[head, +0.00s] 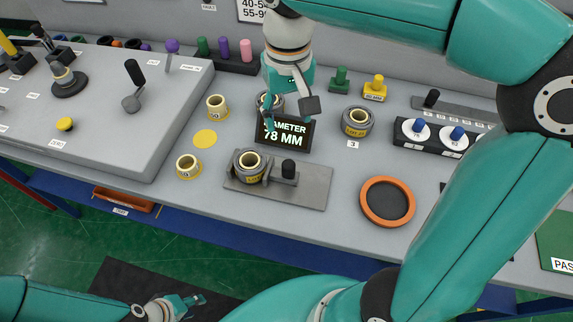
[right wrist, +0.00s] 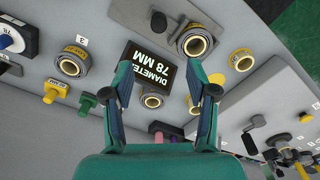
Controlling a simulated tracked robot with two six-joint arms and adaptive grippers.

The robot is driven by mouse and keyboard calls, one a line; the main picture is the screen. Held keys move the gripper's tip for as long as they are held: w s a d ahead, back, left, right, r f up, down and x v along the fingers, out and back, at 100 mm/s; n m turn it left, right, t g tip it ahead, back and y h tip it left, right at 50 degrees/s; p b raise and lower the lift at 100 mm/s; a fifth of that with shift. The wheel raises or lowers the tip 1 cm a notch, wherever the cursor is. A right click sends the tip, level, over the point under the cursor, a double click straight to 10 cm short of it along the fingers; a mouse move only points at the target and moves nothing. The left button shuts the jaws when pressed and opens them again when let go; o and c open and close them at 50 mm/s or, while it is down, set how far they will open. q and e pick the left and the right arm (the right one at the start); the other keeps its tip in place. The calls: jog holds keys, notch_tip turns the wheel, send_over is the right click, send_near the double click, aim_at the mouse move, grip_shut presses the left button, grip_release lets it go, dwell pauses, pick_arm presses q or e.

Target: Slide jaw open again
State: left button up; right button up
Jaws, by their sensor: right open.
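A grey measuring plate (head: 312,194) lies on the bench, with a black-knobbed sliding jaw (head: 289,172) on it. A wrapped roll (head: 249,165) with a yellow label sits at the plate's left end, beside the jaw. In the right wrist view the knob (right wrist: 158,22) and the roll (right wrist: 196,42) show at the top. A display (head: 285,133) behind the plate reads 78 MM. My right gripper (head: 290,110) is open and empty above and behind the display; its spread fingers (right wrist: 168,92) show in the right wrist view. My left gripper (head: 195,299) is low at the bottom left, off the bench; its opening is unclear.
Another roll (head: 357,121) stands by label 3, and one is partly hidden behind the display. Two small yellow-ringed rolls (head: 217,106) (head: 188,166) stand left of the plate. An orange-rimmed dish (head: 365,210) lies right. A grey console (head: 100,125) fills the left.

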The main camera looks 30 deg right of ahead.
aim_at(288, 163)
notch_tip(288, 163, down, 17)
jog(key=shift+d+f+b, duration=0.1)
jog(key=shift+b, duration=0.25)
dwell(0.3)
grip_shut()
